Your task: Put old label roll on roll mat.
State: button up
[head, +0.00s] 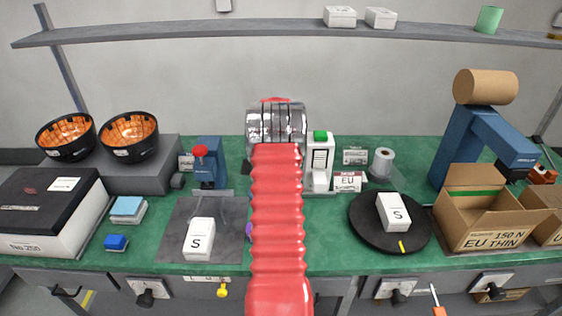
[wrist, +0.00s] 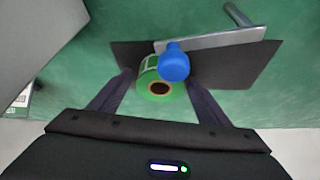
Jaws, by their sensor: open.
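A green-sided label roll (wrist: 152,91) with a brown core shows in the wrist view, between the two dark fingers of my gripper (wrist: 160,79). The fingers stand apart on either side of it; contact is unclear. A blue rounded knob (wrist: 174,64) overlaps the roll's upper right in this view. A dark flat mat (wrist: 245,72) lies behind them; I cannot tell whether the roll rests on it. In the head view my arm hides my gripper and this roll. A white roll (head: 383,158) stands right of my arm, near a dark flat patch.
A grey metal bar (wrist: 212,40) with a post lies just beyond the roll. On the bench are a white printer-like device (head: 319,158), a black turntable (head: 365,232) with a white box, an open carton (head: 484,230), and a blue press (head: 207,172) with a red knob.

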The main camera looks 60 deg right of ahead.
jog(key=shift+r, duration=0.15)
jog(key=v, duration=1.2)
dwell(0.8)
